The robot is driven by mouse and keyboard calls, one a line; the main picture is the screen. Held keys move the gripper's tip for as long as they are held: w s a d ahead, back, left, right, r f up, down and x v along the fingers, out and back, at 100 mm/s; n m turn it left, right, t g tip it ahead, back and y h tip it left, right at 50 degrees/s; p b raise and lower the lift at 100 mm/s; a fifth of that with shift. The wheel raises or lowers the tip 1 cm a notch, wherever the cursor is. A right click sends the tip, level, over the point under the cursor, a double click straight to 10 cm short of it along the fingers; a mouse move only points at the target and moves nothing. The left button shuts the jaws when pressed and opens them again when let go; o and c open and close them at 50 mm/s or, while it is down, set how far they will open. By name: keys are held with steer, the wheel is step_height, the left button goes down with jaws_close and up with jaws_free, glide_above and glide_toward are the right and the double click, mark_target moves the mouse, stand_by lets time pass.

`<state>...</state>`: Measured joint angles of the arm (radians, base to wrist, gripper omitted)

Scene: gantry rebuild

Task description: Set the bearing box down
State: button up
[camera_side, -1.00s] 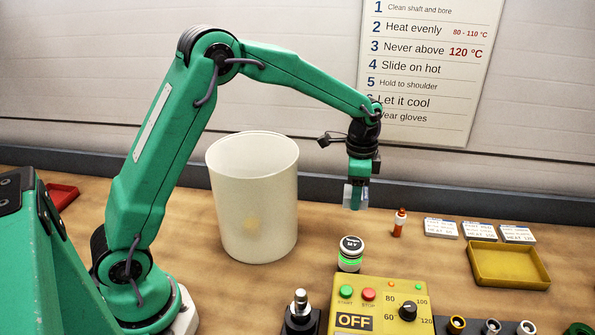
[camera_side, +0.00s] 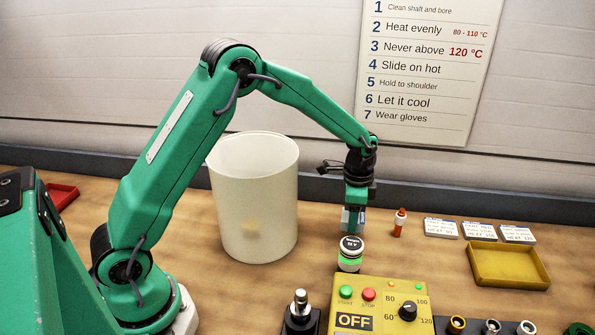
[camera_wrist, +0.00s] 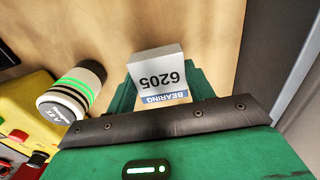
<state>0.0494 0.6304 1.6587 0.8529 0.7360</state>
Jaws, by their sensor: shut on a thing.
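The bearing box (camera_wrist: 157,64) is a small white box with a blue BEARING strip and the number 6205, upside down in the wrist view. My gripper (camera_wrist: 160,88) is shut on it, with a green finger on each side. In the side view my gripper (camera_side: 353,222) points down low over the wooden bench, just behind the jar with a black lid. Only pale edges of the box (camera_side: 362,217) show there around the green fingers. I cannot tell whether its bottom touches the bench.
The black-lidded jar with green bands (camera_side: 350,255) stands close in front. A white bin (camera_side: 253,200) is left; a small orange-red bottle (camera_side: 400,222), label cards (camera_side: 440,228) and a yellow tray (camera_side: 508,265) are right. The yellow OFF control box (camera_side: 380,308) is in front.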

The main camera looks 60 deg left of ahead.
steer(key=shift+f, duration=1.85)
steer(key=shift+f, duration=0.15)
steer(key=o, duration=1)
step_height(320, 180, up, 12)
steer(key=shift+r, duration=0.15)
